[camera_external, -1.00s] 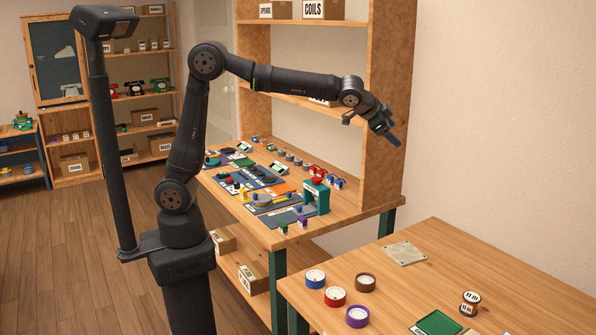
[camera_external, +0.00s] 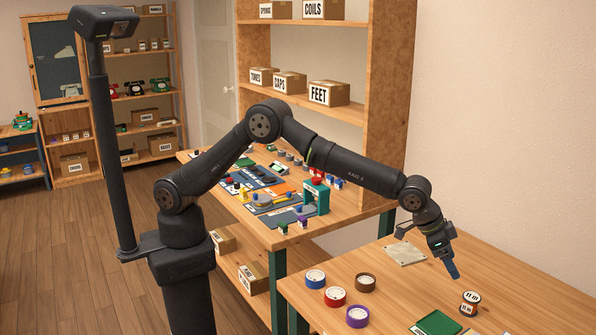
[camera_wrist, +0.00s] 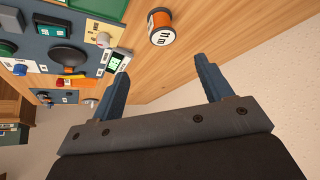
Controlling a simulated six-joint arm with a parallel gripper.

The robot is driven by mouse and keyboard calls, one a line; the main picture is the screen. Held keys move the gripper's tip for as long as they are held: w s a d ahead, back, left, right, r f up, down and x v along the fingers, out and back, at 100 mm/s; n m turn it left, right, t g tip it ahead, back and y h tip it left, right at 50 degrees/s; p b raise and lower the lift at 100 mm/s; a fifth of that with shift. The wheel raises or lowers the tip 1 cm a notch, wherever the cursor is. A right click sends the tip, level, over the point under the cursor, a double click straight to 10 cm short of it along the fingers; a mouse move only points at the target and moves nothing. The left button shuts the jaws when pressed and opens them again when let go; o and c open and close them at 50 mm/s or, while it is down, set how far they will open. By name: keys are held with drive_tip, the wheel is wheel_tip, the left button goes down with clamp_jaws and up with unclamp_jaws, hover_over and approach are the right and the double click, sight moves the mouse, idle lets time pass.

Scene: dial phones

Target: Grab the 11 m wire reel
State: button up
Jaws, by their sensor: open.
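The 11 m wire reel (camera_external: 470,303) stands on the near right table in the external view, with a white label and reddish-orange wire. In the wrist view the reel (camera_wrist: 161,27) shows beyond my fingertips, between their lines, with "11 m" readable on its label. My gripper (camera_external: 454,271) is above the table, a little up and left of the reel and apart from it. In the wrist view my gripper (camera_wrist: 163,70) has its two blue fingers spread wide with nothing between them.
A green tray (camera_external: 437,323) is at the front edge and a beige plate (camera_external: 405,254) at the back. Table right of the reel is clear.

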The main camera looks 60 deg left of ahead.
approach(469, 297)
drive_tip(key=x, duration=0.4)
drive_tip(key=shift+w+d+f, duration=0.1)
drive_tip(key=shift+d+f, duration=0.1)
drive_tip(key=shift+x, duration=2.7)
drive_tip(key=shift+a, duration=0.15)
drive_tip(key=c, duration=1.1)
